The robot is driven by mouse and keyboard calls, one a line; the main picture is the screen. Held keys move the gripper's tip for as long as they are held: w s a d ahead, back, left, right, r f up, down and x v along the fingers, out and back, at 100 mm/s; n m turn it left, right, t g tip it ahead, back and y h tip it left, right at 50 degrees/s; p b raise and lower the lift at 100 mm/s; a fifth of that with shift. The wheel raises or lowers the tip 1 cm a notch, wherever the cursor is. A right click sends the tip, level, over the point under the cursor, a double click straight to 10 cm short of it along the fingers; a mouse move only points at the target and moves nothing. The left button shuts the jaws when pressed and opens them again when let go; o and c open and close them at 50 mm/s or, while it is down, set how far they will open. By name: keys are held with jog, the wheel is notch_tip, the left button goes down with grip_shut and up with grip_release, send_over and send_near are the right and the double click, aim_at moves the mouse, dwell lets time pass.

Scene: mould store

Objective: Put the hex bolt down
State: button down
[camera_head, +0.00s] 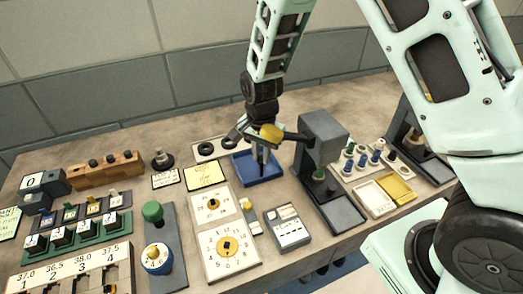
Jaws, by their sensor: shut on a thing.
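My gripper (262,160) points down over the blue tray (278,179), its fingertips low inside the outline of the tray. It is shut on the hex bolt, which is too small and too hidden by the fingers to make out. I cannot tell whether the bolt touches the tray floor.
A grey press-like stand (323,140) is close to the right of my gripper. A yellow card (204,175) and dark rings (206,149) lie to the left. A calculator-like device (287,228) and a square dial board (229,247) are in front. Pegs (374,158) stand farther right.

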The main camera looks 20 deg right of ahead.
jog(key=shift+f, duration=0.15)
jog(key=c, duration=1.3)
grip_release()
jog(key=shift+c, duration=0.2)
notch_tip(320, 180, up, 12)
jog(key=b, duration=0.2)
jog(key=shift+r, duration=0.2)
